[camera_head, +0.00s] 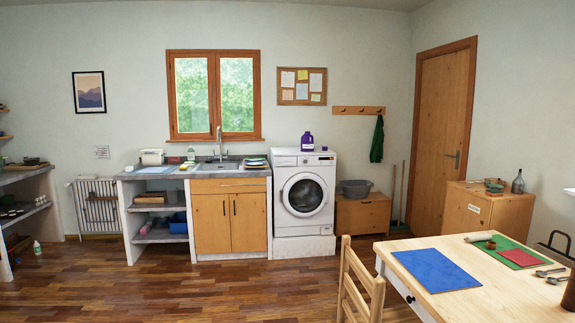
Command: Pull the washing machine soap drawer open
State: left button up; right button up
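The white washing machine (304,193) stands across the room, right of the sink counter, on a white plinth. Its round door (305,195) looks closed. The soap drawer (285,160) is at the upper left of the machine's front panel; it looks flush, though it is small at this distance. A purple bottle (307,142) stands on top of the machine. Neither of my grippers shows in the head view.
A masonry counter with a sink (222,166) adjoins the machine's left side. A low wooden cabinet (362,215) with a grey tub (356,188) is on its right. A wooden table (470,300) and chair (361,285) fill the lower right. The wooden floor (200,285) ahead is clear.

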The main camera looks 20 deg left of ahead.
aim_at(282, 161)
jog(key=i+j+u, duration=0.4)
jog(key=i+j, duration=0.3)
jog(key=i+j+u, duration=0.25)
jog(key=i, duration=0.95)
jog(key=i+u, duration=0.2)
jog(key=i, duration=1.05)
jog(key=i+z, duration=0.25)
jog(key=i, duration=0.3)
jog(key=i+z, duration=0.25)
jog(key=i, duration=0.3)
jog(key=i+j+z, duration=0.25)
jog(key=i, duration=0.3)
jog(key=i+j+z, duration=0.2)
jog(key=i, duration=0.3)
